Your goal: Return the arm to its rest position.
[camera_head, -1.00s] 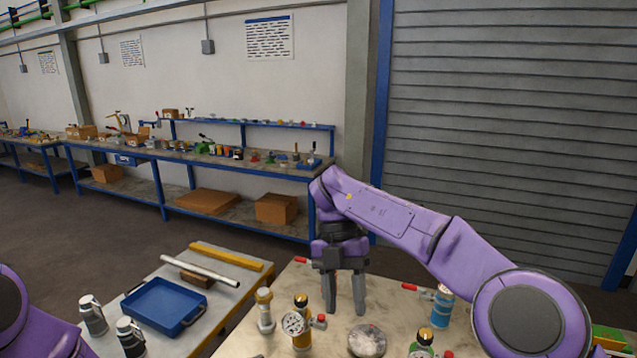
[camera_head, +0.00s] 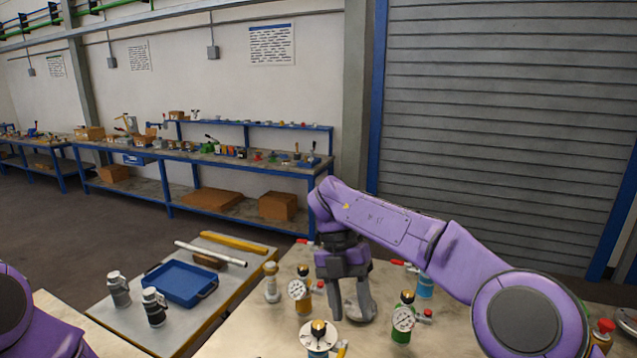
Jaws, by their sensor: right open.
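My right arm comes in from the right, purple with dark joints. Its right gripper (camera_head: 350,310) points down over the near table (camera_head: 250,335), open, with two grey fingers apart. A grey round disc-like part (camera_head: 362,304) shows behind and beside the fingers; I cannot tell whether they touch it. Only a purple piece of my left arm shows at the lower left; its gripper is out of the picture.
Around the right gripper stand a brass-topped vessel with a gauge (camera_head: 304,293), a green vessel with a gauge (camera_head: 404,318), a white-flanged vessel (camera_head: 319,337), a pale fitting (camera_head: 271,282) and a blue cylinder (camera_head: 425,286). A blue tray (camera_head: 176,298) and two flasks stand left.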

